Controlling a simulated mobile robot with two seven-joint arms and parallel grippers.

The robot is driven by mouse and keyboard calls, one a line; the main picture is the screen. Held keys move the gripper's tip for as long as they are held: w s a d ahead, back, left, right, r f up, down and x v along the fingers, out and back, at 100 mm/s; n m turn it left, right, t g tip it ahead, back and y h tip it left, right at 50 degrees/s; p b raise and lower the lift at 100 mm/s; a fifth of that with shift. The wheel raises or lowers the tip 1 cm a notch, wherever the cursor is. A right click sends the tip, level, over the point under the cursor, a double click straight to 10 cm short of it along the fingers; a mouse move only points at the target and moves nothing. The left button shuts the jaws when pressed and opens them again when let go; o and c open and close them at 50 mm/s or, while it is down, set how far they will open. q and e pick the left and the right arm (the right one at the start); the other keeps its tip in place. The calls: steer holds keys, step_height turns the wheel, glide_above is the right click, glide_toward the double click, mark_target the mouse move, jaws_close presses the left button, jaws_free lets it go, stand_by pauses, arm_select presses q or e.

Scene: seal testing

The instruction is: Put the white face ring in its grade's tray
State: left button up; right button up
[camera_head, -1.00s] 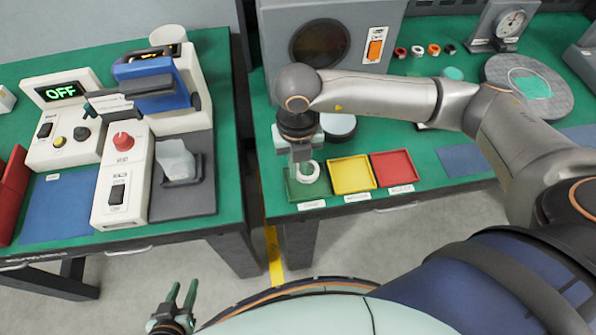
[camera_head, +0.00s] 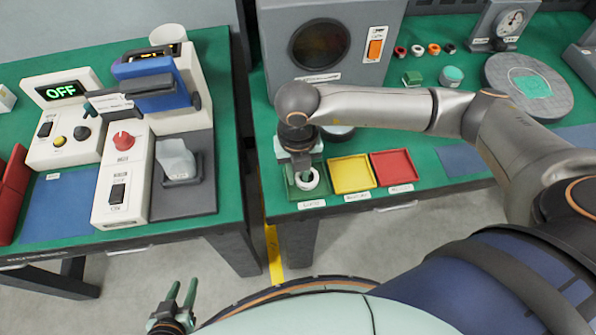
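The white face ring (camera_head: 307,179) is in the green tray (camera_head: 312,192), the leftmost of three small trays at the front edge of the right table. My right gripper (camera_head: 302,168) points down over the green tray, right at the ring. Its fingertips are partly hidden, so I cannot tell whether they still grip the ring. The yellow tray (camera_head: 351,174) and the red tray (camera_head: 393,167) stand to the right and look empty. My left gripper (camera_head: 181,294) is open and empty, low in the picture in front of the tables.
A grey machine with a round dark window (camera_head: 320,45) stands behind my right gripper. Small rings (camera_head: 417,50), a round plate (camera_head: 530,86) and a dial gauge (camera_head: 509,23) are at the back right. The left table holds a device showing OFF (camera_head: 62,91). A gap separates the tables.

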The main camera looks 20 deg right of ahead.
mark_target(298, 179)
steer(key=shift+r, duration=0.4)
step_height(298, 179, up, 12)
steer(key=shift+f, duration=0.2)
